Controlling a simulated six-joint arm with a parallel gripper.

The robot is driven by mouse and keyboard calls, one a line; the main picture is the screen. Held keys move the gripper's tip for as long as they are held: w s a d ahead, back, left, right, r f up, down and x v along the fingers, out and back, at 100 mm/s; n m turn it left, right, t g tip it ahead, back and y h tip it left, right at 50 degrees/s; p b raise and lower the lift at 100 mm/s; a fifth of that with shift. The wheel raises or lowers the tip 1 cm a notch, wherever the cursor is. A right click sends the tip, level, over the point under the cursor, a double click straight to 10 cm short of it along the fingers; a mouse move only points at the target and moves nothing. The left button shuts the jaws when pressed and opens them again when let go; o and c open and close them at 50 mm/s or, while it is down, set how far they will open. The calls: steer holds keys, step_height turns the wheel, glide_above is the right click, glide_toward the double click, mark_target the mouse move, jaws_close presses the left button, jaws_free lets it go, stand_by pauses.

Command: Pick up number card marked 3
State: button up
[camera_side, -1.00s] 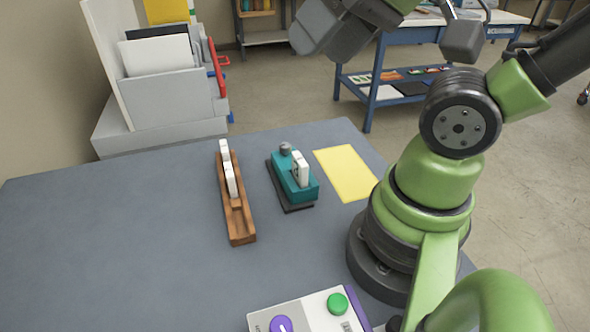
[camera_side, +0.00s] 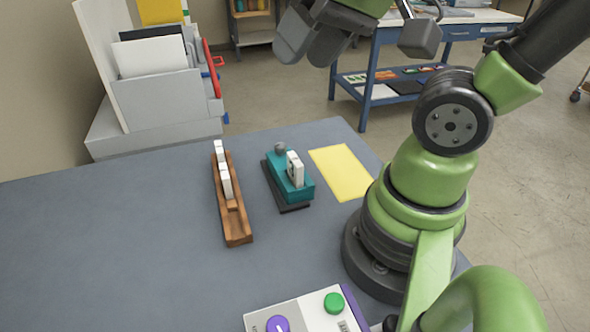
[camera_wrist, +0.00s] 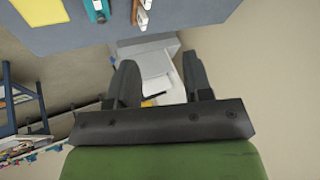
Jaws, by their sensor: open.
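White number cards (camera_side: 226,183) stand upright in a long wooden rack (camera_side: 237,229) on the grey-blue table. Another white card (camera_side: 295,169) stands on a teal device (camera_side: 276,174) with a dark base. It has a dark mark, but I cannot read any digit, so I cannot tell which card is the 3. My gripper (camera_side: 305,45) is open and empty, high above the table's far edge and apart from the cards. In the wrist view, my gripper (camera_wrist: 160,65) shows two spread fingers, with the rack (camera_wrist: 138,15) and teal device (camera_wrist: 97,8) at the top edge.
A yellow sheet (camera_side: 341,172) lies right of the teal device. A control box (camera_side: 305,312) with green and purple knobs is at the front. A grey file stand (camera_side: 165,100) stands behind the table. The table's left side is clear.

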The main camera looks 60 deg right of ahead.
steer(key=w+d+f+m+g+h, duration=0.15)
steer(key=w+d+f+g, duration=0.3)
steer(key=f, duration=0.45)
steer(key=m+g, duration=0.2)
glide_above(295, 158)
steer(key=shift+t, duration=0.25)
steer(key=f, duration=0.6)
steer(key=shift+s+a+f, duration=0.1)
steer(key=shift+s+a, duration=0.1)
steer(key=shift+a, duration=0.1)
step_height(295, 158, down, 4)
steer(key=shift+w+d+f, duration=0.1)
steer(key=shift+d+f, duration=0.05)
steer(key=shift+f, duration=1.45)
steer(key=shift+w+d+f, duration=0.1)
steer(key=shift+f, duration=1.45)
jaws_close()
